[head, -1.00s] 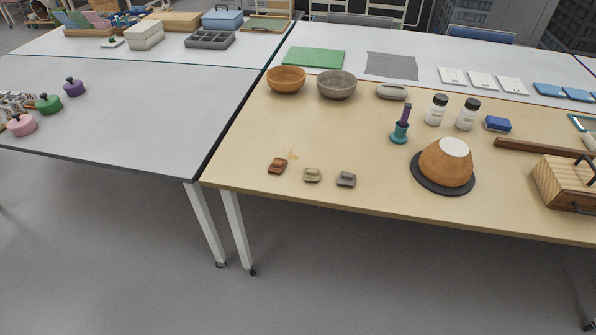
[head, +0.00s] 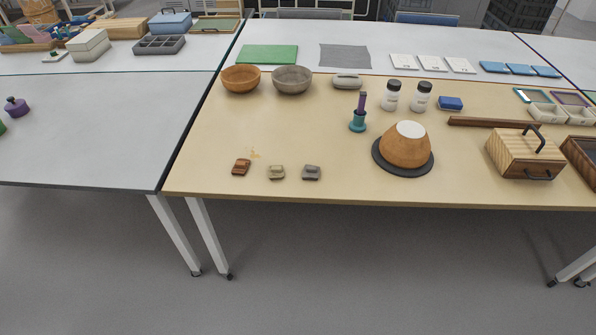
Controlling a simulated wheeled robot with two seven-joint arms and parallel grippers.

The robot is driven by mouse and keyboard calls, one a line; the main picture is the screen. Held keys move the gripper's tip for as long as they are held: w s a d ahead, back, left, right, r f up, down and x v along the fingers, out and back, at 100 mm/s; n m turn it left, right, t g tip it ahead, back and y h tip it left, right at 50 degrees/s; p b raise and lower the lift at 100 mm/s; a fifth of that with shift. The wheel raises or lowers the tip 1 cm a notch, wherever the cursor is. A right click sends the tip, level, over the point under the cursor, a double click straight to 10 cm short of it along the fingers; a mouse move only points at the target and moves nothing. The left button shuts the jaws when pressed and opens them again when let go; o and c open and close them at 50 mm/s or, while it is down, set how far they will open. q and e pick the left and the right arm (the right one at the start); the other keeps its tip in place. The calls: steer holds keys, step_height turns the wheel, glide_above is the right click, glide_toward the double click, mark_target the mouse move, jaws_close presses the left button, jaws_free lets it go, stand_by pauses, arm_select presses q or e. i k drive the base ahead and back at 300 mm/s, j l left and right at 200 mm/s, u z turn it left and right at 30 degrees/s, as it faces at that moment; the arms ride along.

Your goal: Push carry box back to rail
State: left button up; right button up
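A wooden box with striped grain and dark handles, likely the carry box (head: 526,153), stands at the right of the tan table, near its front edge. A long dark brown bar, likely the rail (head: 490,122), lies on the table behind the box. A strip of bare tabletop seems to show between the box and the bar, at least on the left. Neither of my grippers is in the head view.
A dome-shaped orange pot (head: 406,146) on a dark disc stands left of the box. A darker wooden box (head: 581,158) is close on its right. Floor before the table (head: 400,270) is clear.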

mark_target(504, 147)
steer(key=z, duration=1.65)
steer(key=i+l+z, duration=0.1)
steer(key=i, duration=0.3)
